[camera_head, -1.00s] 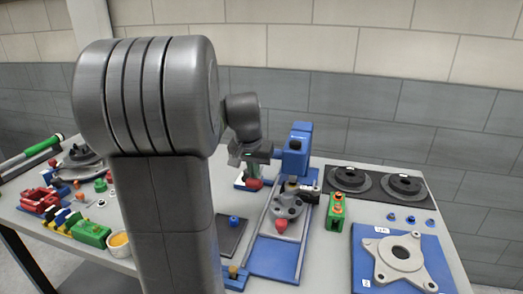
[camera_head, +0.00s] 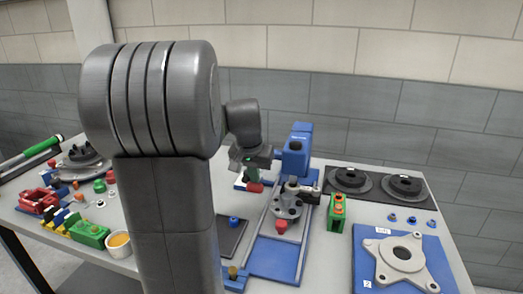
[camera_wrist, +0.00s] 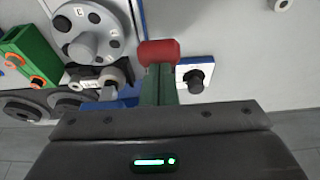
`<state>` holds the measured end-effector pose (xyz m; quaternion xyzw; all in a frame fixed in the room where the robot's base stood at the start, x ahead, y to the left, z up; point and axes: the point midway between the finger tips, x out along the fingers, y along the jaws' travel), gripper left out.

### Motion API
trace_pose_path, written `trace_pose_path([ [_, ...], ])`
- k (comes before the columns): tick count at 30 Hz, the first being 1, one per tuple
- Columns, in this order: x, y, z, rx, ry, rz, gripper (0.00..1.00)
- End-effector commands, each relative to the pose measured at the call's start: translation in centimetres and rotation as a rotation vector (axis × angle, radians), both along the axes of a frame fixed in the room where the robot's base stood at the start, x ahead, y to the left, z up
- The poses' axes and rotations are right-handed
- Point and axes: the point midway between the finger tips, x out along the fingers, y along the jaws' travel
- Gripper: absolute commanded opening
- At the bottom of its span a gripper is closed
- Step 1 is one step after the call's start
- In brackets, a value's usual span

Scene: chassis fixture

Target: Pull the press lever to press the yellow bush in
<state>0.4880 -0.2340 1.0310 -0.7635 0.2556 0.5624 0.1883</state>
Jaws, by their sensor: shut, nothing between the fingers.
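The blue press (camera_head: 296,150) stands at the middle of the table, with a dark horizontal part (camera_head: 300,193) at its front. A grey round fixture (camera_head: 287,206) sits under it on a blue slide base (camera_head: 270,262); the fixture also shows in the wrist view (camera_wrist: 90,35). My gripper (camera_head: 254,178) is shut, left of the press. A red grip-like piece (camera_wrist: 158,52) is at the tips of its green fingers; it also shows in the head view (camera_head: 255,188). I cannot tell whether it is the lever's handle. No yellow bush can be made out at the press.
A green box with orange buttons (camera_head: 337,213) stands right of the press. A black plate with two dark discs (camera_head: 376,184) and a blue board with a grey flange (camera_head: 362,284) lie farther right. Several coloured parts and a cup (camera_head: 119,246) crowd the left.

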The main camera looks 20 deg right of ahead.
Motion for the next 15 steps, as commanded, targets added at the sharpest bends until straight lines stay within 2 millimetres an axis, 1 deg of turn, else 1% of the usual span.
trace_pose_path([
  [9, 0.3, -0.3, -1.3, 0.000, 0.002, 0.000, 0.00],
  [15, 0.4, -0.4, -1.7, 0.001, 0.003, 0.000, 0.00],
])
